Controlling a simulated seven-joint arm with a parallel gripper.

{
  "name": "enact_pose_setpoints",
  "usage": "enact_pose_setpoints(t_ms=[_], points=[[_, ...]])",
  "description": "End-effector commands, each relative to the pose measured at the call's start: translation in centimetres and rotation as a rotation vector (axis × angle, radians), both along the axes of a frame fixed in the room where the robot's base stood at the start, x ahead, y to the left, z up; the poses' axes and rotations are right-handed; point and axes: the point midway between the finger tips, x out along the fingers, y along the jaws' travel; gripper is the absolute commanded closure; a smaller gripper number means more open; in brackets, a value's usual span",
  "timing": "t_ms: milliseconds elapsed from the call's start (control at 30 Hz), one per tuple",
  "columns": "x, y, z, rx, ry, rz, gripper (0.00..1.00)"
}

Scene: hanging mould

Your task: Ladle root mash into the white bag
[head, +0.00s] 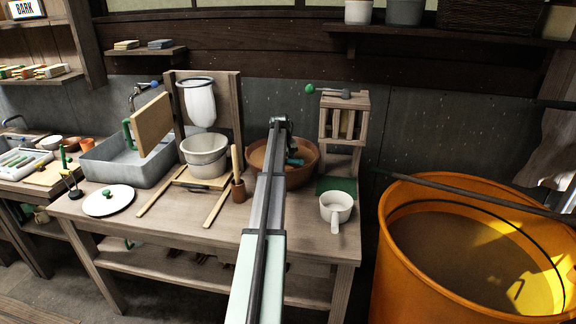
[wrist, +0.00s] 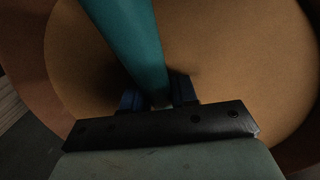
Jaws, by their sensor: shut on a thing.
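The white bag (head: 200,103) hangs open-topped from a wooden frame, above a pale pot. A wide brown bowl (head: 312,174) holds tan root mash (head: 258,156) with a smooth, level surface. My gripper (head: 286,152) is over this bowl, to the right of the bag. In the wrist view my gripper's blue fingers (wrist: 158,98) are shut on a teal handle (wrist: 128,40), and the mash (wrist: 230,60) fills most of the background. A bit of the teal handle also shows in the head view (head: 295,162). The ladle's scoop is hidden, so I cannot tell whether it holds mash.
The pale pot (head: 205,158) stands beneath the bag, with two wooden rails in front. A brown cup (head: 238,191) with a stick stands between bag and bowl. A white mug (head: 336,209) and wooden rack (head: 343,122) are right; a white lid (head: 107,202) lies left.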

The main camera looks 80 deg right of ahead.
Motion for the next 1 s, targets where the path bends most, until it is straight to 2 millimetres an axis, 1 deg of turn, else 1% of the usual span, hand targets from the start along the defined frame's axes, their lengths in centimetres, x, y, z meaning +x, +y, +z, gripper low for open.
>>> enact_pose_setpoints(t_ms=[267, 633, 1000], points=[[0.0, 0.0, 0.2, -0.002, -0.001, 0.000, 1.00], [-0.1, 0.1, 1.1, -0.007, -0.005, 0.000, 1.00], [-0.1, 0.1, 1.5, -0.008, -0.004, 0.001, 1.00]])
